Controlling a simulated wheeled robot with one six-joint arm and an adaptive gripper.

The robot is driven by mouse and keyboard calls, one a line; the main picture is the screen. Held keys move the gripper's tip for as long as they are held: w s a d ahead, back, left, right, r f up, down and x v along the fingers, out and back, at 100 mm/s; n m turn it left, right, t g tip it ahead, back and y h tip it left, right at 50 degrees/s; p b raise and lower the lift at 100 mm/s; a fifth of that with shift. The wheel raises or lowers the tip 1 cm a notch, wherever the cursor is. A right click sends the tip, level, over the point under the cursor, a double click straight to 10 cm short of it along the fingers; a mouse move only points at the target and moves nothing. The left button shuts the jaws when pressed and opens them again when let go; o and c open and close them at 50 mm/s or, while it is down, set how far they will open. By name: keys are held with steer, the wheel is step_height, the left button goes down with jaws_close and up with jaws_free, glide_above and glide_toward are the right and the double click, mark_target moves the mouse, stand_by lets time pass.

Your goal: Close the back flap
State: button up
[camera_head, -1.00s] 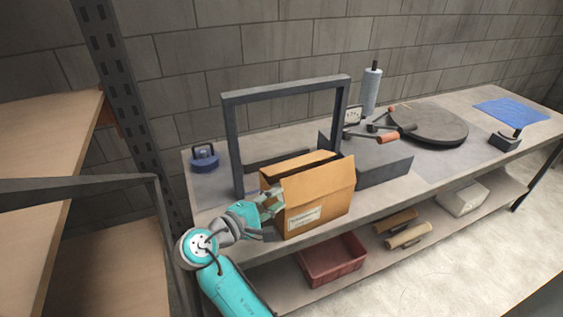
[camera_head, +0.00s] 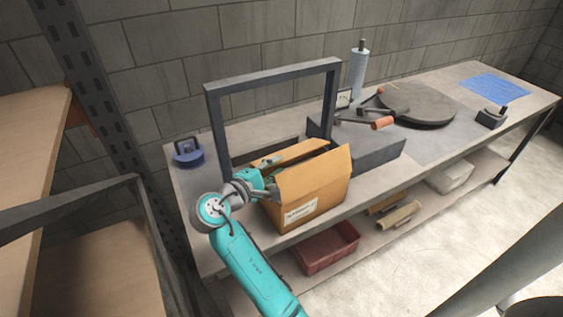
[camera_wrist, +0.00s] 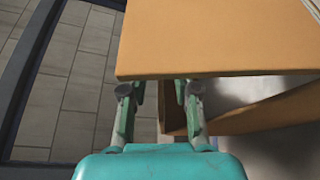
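The open cardboard box (camera_head: 322,203) sits on the bench with its white label facing me. Its front flap (camera_head: 318,172) stands up and leans outward. The back flap (camera_head: 300,151) is raised along the far side. My gripper (camera_head: 270,175) is at the box's upper left end, between the two flaps, partly hidden by the box.
A dark metal frame (camera_head: 212,122) stands upright just behind the box. A red bin (camera_head: 327,248) is on the lower shelf.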

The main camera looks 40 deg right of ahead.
mark_target(279, 164)
steer(key=shift+x, duration=1.6)
jaws_close()
